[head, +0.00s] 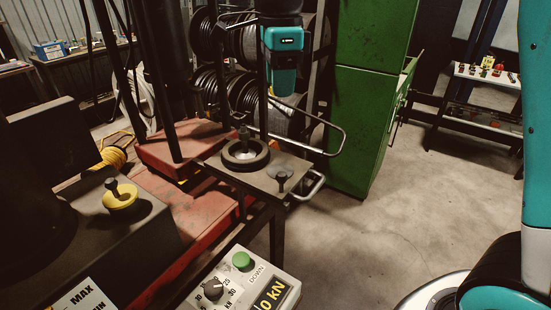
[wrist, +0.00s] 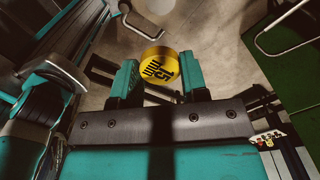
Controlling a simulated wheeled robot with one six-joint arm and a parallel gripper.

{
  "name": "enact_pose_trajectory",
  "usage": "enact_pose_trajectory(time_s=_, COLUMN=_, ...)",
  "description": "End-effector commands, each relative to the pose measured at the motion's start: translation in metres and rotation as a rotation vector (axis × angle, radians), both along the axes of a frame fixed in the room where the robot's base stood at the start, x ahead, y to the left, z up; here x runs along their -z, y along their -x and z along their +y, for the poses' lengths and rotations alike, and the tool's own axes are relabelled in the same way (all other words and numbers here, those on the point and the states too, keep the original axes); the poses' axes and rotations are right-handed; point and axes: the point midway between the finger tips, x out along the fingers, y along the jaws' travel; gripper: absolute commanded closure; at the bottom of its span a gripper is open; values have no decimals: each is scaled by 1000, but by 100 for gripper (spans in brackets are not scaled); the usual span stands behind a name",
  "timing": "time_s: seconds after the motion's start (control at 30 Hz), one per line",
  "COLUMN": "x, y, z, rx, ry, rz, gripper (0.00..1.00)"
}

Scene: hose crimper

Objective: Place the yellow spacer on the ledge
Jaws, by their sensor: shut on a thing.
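The yellow spacer (wrist: 158,66) is a short round disc with black "15 mm" lettering on its face, seen in the wrist view. My gripper (wrist: 158,62) is shut on it, with one teal finger at each side. In the head view my gripper (head: 284,80) hangs in front of the hose reels, above and behind the small dark stand; I cannot make out the spacer there. A dark flat surface (head: 85,240) at the left bears a yellow disc (head: 121,198) with a black knob. Which surface is the ledge I cannot tell.
A green cabinet (head: 365,100) stands to the right. A control box (head: 240,285) is in front.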

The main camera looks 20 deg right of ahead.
Motion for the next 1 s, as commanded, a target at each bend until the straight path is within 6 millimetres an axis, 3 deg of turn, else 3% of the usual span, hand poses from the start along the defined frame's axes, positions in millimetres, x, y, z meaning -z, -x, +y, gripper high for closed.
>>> enact_pose_trajectory(time_s=0.4, x=111, y=1, z=-3, rx=3, ry=2, rz=6, gripper=86)
enact_pose_trajectory(time_s=1.0, x=180, y=1, z=0, rx=-1, ry=0, rz=1, gripper=86)
